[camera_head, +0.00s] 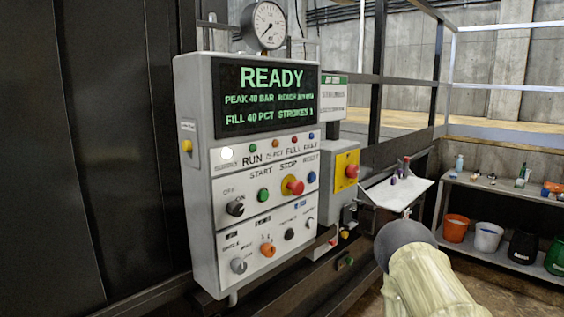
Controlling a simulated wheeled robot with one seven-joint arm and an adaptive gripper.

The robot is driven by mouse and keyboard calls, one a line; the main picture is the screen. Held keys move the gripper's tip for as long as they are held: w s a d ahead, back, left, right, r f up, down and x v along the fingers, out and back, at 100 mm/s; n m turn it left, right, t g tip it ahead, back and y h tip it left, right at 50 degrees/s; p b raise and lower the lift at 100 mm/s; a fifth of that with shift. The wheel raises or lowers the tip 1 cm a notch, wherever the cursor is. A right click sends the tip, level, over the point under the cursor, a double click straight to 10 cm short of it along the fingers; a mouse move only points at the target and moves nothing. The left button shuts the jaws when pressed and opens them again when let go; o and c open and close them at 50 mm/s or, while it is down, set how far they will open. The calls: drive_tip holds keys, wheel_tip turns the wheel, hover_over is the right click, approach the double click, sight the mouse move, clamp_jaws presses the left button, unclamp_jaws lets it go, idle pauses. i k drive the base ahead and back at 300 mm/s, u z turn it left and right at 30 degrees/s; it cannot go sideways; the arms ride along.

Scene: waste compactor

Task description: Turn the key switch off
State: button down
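A black rotary switch (236,208) marked OFF and ON sits at the left of the START/STOP row on the grey control box (196,200). It looks like the key switch; its small shape makes its exact setting hard to tell. The display (265,97) above it reads READY in green. Part of my arm, pale with a dark rounded end, shows at the bottom right, well to the right of the box. My gripper cannot be made out in this view.
A green button (263,195) and a red stop button (295,187) are right of the switch. Below are a grey knob (238,265) and an orange knob (267,250). A yellow-plated red button (351,171) is further right. A shelf (470,182) holds small items.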

sight(235, 209)
drive_tip(key=u, duration=0.55)
drive_tip(key=k, duration=1.3)
drive_tip(key=z, duration=0.1)
drive_tip(key=i, duration=0.8)
drive_tip(key=z, duration=0.7)
